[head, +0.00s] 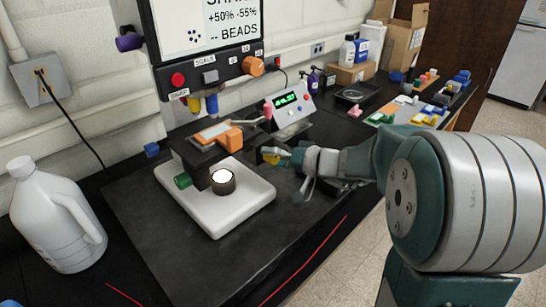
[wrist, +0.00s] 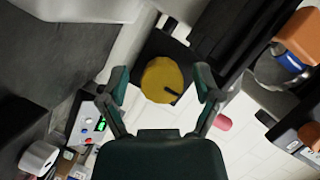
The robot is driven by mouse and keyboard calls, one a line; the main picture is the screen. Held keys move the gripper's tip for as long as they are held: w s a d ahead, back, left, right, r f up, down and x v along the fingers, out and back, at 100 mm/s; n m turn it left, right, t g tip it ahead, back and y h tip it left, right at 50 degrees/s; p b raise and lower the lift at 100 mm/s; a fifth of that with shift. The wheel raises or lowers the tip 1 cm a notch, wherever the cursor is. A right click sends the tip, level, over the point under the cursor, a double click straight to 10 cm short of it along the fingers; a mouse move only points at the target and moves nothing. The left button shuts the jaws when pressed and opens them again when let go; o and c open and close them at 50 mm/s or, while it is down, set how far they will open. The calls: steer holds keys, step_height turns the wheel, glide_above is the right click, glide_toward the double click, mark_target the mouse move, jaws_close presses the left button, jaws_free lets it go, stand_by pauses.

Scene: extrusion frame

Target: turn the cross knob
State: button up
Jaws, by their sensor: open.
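A round yellow knob (wrist: 158,76) with a short dark bar on its face sits on a dark block in the wrist view. I cannot make out a cross shape on it. My gripper (wrist: 162,86) is open, with one finger on each side of the knob; I see gaps and no clear contact. In the head view my gripper (head: 275,154) is right of the white-based device, and a bit of yellow (head: 270,158) shows at its fingertips.
The white base (head: 240,214) carries a dark cup with a bright top (head: 222,181). A panel with a red button (head: 178,80) and orange knob (head: 253,66) stands behind. A white jug (head: 55,215) is at left, a lit display box (head: 288,106) behind my gripper. The front mat is clear.

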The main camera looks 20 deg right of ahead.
steer(key=c, duration=1.1)
steer(key=shift+f+m, duration=0.15)
steer(key=shift+m, duration=0.25)
steer(key=m+y, duration=0.2)
steer(key=m, duration=0.1)
steer(key=shift+f+m+t, duration=0.1)
steer(key=shift+m+t, duration=0.2)
steer(key=shift+m, duration=0.1)
steer(key=m+t, duration=0.1)
steer(key=m, duration=0.2)
steer(key=m+t+y, duration=0.1)
steer(key=m, duration=0.2)
steer(key=shift+s+m+y, duration=0.1)
steer(key=shift+m+y, duration=0.2)
steer(key=shift+m, duration=0.1)
